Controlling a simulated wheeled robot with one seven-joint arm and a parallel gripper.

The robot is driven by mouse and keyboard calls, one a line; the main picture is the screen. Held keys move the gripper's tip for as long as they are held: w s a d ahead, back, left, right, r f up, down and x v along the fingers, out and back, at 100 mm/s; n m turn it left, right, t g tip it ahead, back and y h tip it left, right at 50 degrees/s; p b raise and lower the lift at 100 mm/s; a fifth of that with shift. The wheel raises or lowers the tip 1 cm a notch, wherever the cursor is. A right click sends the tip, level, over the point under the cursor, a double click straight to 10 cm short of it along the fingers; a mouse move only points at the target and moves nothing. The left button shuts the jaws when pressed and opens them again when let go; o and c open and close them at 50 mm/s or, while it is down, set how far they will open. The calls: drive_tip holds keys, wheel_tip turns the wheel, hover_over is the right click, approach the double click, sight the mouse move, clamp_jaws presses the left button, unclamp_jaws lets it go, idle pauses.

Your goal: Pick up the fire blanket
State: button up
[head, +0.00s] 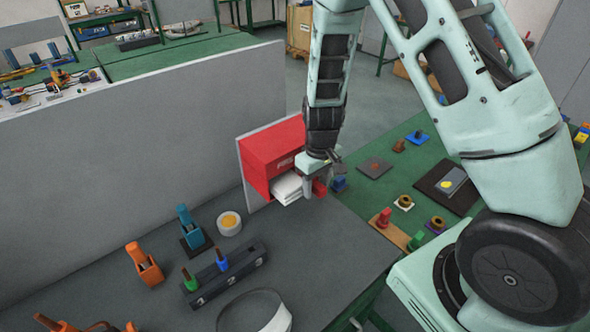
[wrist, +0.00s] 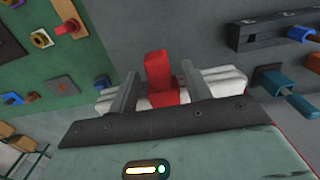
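The fire blanket (head: 288,188) is a white folded stack low in the front of a red box (head: 272,150), which is fixed to a pale upright board. My gripper (head: 311,190) is at the box's front, beside the blanket. In the wrist view my gripper (wrist: 158,66) is open, with one finger on each side of the red tab. The white folds (wrist: 222,84) show beyond both fingers. Contact between fingers and tab cannot be told.
A tall grey partition (head: 140,150) stands behind. A green table (head: 415,165) with small coloured parts lies to the right.

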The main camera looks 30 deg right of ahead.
clamp_jaws()
drive_tip(key=shift+r, duration=0.3)
